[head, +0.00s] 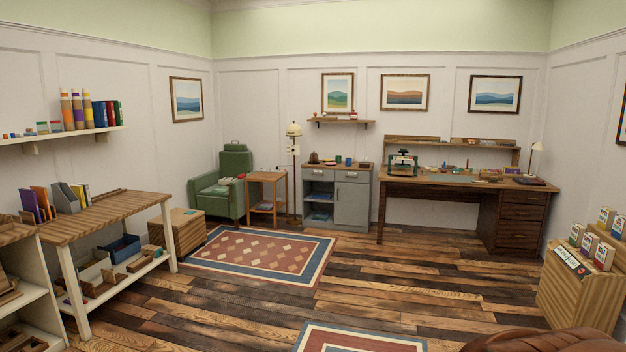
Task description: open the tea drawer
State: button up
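A grey cabinet (351,205) stands against the back wall with a wooden top. Small items, among them a blue mug (348,161) and a green cup (338,159), stand on it. Below the top is a row of drawer fronts; the right drawer (352,177) looks shut. Under it is a closed door, and to its left are open shelves. No tea label is readable, so I cannot tell for certain which drawer is the tea drawer. The dark wooden desk also has several drawers (522,212), which look shut. My gripper is not in view.
A side table (267,195) and green armchair (234,188) stand left of the cabinet. A patterned rug (205,250) lies on the plank floor (400,285), which is mostly clear. A workbench (110,207) is at left, a wooden box stand (570,290) at right.

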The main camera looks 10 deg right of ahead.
aim_at(307, 173)
jog(key=z, duration=0.15)
jog(key=i, duration=4.65)
jog(key=u, duration=0.2)
jog(key=i, duration=1.85)
jog(key=u, duration=0.3)
jog(key=i, duration=2.45)
jog(key=u, duration=0.15)
